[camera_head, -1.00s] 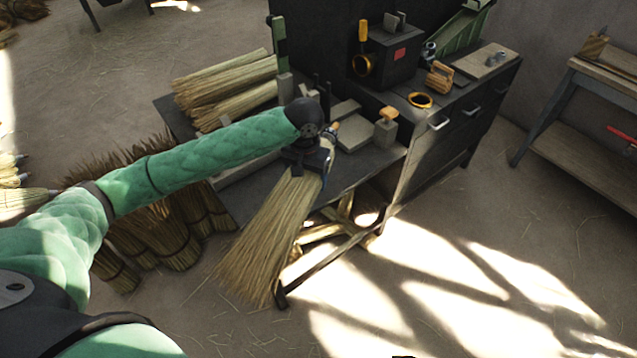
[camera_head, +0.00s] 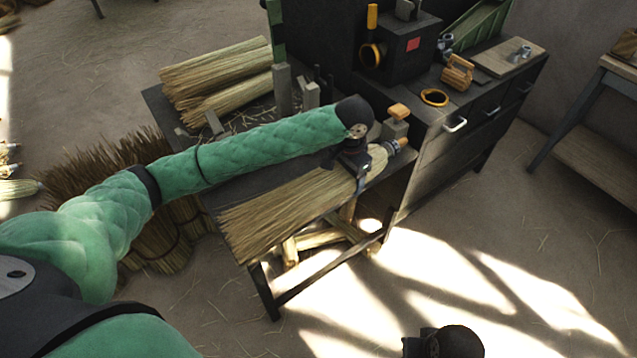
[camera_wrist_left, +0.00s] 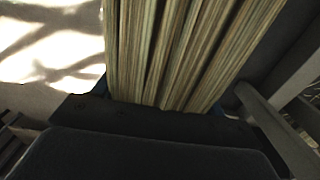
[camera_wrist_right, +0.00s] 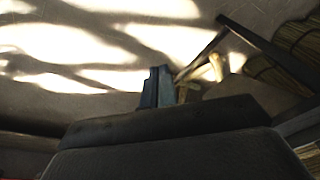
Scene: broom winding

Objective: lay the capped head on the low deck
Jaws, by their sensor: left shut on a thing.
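The capped head, a broom head of pale straw (camera_head: 290,208), lies nearly level over the front of the low deck (camera_head: 236,190). Its straw flares to the lower left, and its narrow end with an orange-brown tip (camera_head: 402,142) points to the upper right. My left gripper (camera_head: 357,168) is shut around its neck. The straw also fills the left wrist view (camera_wrist_left: 180,50). I cannot tell whether the head touches the deck. My right gripper (camera_head: 442,342) is low at the front, away from the deck. Its fingers (camera_wrist_right: 160,87) are together and empty.
Straw bundles (camera_head: 215,75) lie at the back of the deck. A grey block with a wooden top (camera_head: 396,122) stands close to the head's tip. Right of it is a higher drawer cabinet (camera_head: 440,150) with tools. Dark brush bundles (camera_head: 165,240) stand on the floor at left.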

